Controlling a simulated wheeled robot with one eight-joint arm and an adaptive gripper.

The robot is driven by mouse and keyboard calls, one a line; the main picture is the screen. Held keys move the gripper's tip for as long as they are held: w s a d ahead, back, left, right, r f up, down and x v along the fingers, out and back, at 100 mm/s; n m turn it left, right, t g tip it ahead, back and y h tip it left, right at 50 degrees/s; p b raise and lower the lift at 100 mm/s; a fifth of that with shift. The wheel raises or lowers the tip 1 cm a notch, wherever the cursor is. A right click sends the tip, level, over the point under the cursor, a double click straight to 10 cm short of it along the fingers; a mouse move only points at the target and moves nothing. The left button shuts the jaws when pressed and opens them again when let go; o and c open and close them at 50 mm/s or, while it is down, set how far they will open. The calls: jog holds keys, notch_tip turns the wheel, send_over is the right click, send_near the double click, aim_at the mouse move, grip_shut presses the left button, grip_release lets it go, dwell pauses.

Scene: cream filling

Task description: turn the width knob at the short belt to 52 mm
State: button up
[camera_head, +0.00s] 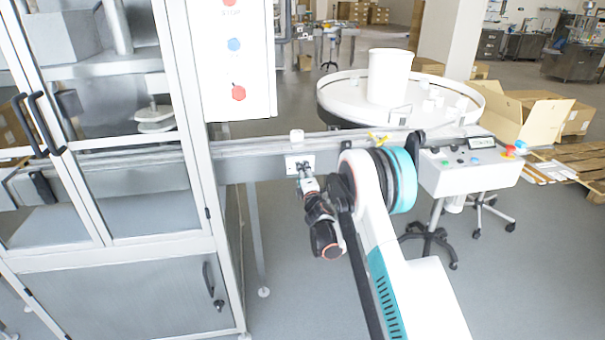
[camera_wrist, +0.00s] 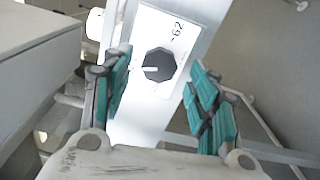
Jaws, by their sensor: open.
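The width knob (camera_wrist: 158,65) is a dark, many-sided knob with a white pointer line, on a white plate (camera_wrist: 150,28) in the wrist view. The pointer lies toward the left of the picture. A printed number that looks like 62 is beside the knob; other marks cannot be read. My gripper (camera_wrist: 157,75) is open, its teal-padded fingers on either side of the knob in the picture, with no clear contact. In the head view my gripper (camera_head: 304,174) is at the plate (camera_head: 293,163) on the side of the short belt (camera_head: 265,146) and largely hides the knob.
The glass-doored machine (camera_head: 140,190) is to the left, a round turntable (camera_head: 335,100) behind and a control box (camera_head: 465,175) to the right. A yellow part (camera_head: 378,138) sits at the belt near my arm.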

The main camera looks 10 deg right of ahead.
jog(key=s, duration=1)
jog(key=shift+s, duration=0.2)
jog(key=s+d+r+m+g+h, duration=0.1)
jog(key=s+d+r+m+g, duration=0.1)
jog(key=s+r+m, duration=0.6)
jog(key=s+d+r+m+g+h, duration=0.25)
jog(key=s+r, duration=0.35)
jog(key=r, duration=0.5)
jog(key=s+a+f+m+g+y, duration=0.1)
jog(key=s+a+m+g, duration=0.1)
jog(key=s, duration=1.5)
jog(key=s+a+f+m+g+y, duration=0.2)
jog(key=s+m+g, duration=0.2)
jog(key=s, duration=1.3)
jog(key=m, duration=0.2)
jog(key=shift+s+a+m, duration=0.2)
jog(key=shift+a+m, duration=0.05)
jog(key=shift+m, duration=0.1)
jog(key=shift+g+y, duration=0.25)
